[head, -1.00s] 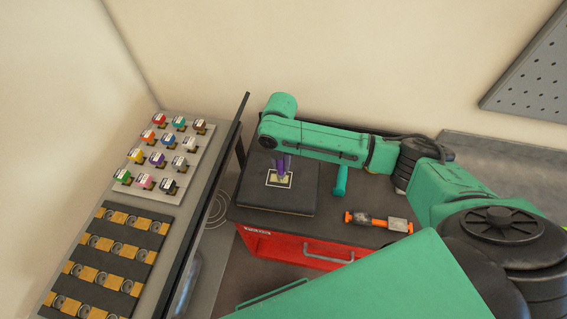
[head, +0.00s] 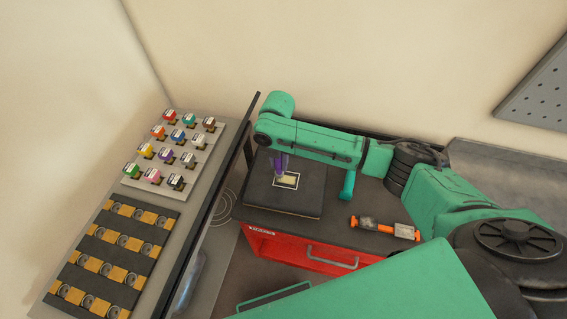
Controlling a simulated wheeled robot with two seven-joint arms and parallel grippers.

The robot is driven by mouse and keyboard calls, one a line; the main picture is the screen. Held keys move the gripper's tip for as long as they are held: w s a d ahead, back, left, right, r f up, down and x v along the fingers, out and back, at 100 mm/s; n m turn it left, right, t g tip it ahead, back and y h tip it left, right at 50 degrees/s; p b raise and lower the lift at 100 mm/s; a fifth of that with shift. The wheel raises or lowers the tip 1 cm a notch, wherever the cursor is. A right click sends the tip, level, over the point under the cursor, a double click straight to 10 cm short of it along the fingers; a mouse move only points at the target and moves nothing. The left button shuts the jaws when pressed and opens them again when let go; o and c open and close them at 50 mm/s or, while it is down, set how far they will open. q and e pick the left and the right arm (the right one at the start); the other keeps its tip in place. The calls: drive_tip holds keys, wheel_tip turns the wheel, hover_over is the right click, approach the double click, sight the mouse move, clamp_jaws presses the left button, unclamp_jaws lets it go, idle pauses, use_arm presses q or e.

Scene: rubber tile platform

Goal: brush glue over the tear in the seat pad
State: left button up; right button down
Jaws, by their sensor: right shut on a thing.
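The dark seat pad (head: 285,204) lies flat on the red cart. A white square outline on its top frames a pale yellow patch (head: 289,181); whether this is glue, bristles or the tear itself I cannot tell. My right gripper (head: 279,167) points down over the outline's left part, under the end of my green arm. It is shut on a slim purple thing (head: 279,162), apparently the brush; its tip is at or just above the patch, and contact is unclear. My left gripper is not in view.
At left, a rack holds several coloured-cap items (head: 170,150) and a dark panel with yellow blocks (head: 115,257). Walls stand behind.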

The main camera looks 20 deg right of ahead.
idle(0.3)
drive_tip(key=shift+s+d, duration=0.35)
drive_tip(key=shift+d, duration=0.35)
drive_tip(key=shift+s+d, duration=0.1)
drive_tip(key=shift+s+d, duration=0.35)
drive_tip(key=shift+d, duration=0.25)
drive_tip(key=shift+s+d, duration=0.35)
drive_tip(key=shift+d, duration=0.35)
wheel_tip(320, 180, up, 7)
